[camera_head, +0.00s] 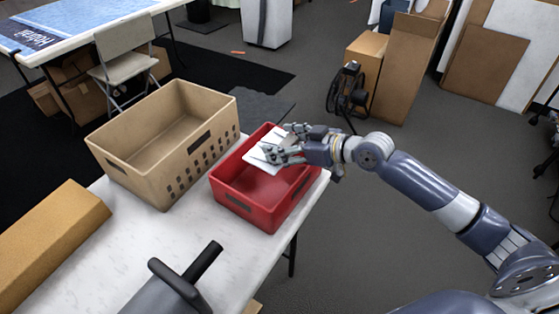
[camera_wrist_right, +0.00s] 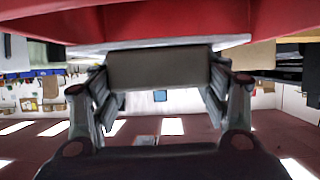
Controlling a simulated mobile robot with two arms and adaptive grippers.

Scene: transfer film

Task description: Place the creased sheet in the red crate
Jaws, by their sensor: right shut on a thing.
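The creased sheet (camera_head: 263,160) is a flat white piece in my right gripper (camera_head: 283,146). The gripper is shut on it. In the head view the sheet is over the red crate (camera_head: 234,202), near its back part, at about rim height; I cannot tell whether it touches the crate. In the right wrist view the sheet (camera_wrist_right: 225,41) is a thin pale edge by the fingers, with the red crate (camera_wrist_right: 160,20) filling the top. Part of the sheet is hidden by the fingers. The visible inside of the crate looks empty. My left gripper is not in view.
A taller tan crate (camera_head: 108,166) stands left of the red one on the white table (camera_head: 105,248). A brown box (camera_head: 45,235) lies at the left. A grey object with black bars (camera_head: 172,292) is at the front. Open floor (camera_head: 345,235) lies right of the table.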

